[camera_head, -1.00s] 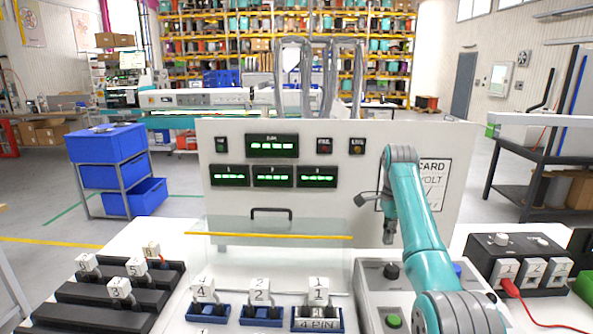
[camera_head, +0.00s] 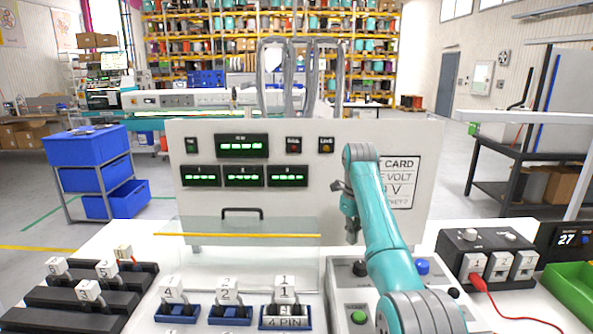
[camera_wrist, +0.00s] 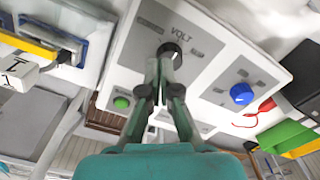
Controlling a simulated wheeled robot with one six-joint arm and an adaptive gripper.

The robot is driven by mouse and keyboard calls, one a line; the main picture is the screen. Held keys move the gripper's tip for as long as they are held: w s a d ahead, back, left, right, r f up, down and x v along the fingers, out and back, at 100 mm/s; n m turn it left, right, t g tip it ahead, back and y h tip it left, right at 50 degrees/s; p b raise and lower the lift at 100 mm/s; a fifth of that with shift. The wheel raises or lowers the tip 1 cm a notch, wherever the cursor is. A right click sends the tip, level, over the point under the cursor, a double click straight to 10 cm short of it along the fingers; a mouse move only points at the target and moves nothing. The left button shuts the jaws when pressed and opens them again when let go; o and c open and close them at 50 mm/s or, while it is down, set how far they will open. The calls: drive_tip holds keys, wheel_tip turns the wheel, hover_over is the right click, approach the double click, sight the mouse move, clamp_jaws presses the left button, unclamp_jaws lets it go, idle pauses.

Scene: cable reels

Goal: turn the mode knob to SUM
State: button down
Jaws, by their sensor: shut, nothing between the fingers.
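A grey control panel (camera_head: 343,291) stands right of centre on the white bench. It carries a black knob (camera_head: 360,268) and a blue knob (camera_head: 422,267). In the wrist view the black knob (camera_wrist: 170,50) sits beside the printed word VOLT, and the blue knob (camera_wrist: 241,94) has several small labels around it. I cannot read SUM on any label or tell which knob is the mode knob. My gripper (camera_head: 352,238) is shut and empty above the black knob. In the wrist view its fingertips (camera_wrist: 164,57) overlap the black knob's lower edge; contact cannot be told.
A black box with numbered plugs (camera_head: 473,266) and a red lead stands right, beside a green bin (camera_head: 575,290). A clear guard with a yellow edge (camera_head: 240,235) and blue connector holders (camera_head: 229,314) lie left.

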sight(349, 267)
drive_tip(key=shift+f, duration=0.15)
drive_tip(key=shift+f, duration=3.6)
drive_tip(key=shift+r, duration=0.15)
drive_tip(key=shift+d, duration=0.15)
drive_tip(key=shift+w+d+r, duration=0.1)
drive_tip(key=shift+d+r, duration=0.05)
drive_tip(key=shift+w+d, duration=0.5)
drive_tip(key=shift+d, duration=0.25)
drive_tip(key=shift+w+a, duration=0.1)
drive_tip(key=shift+w, duration=0.3)
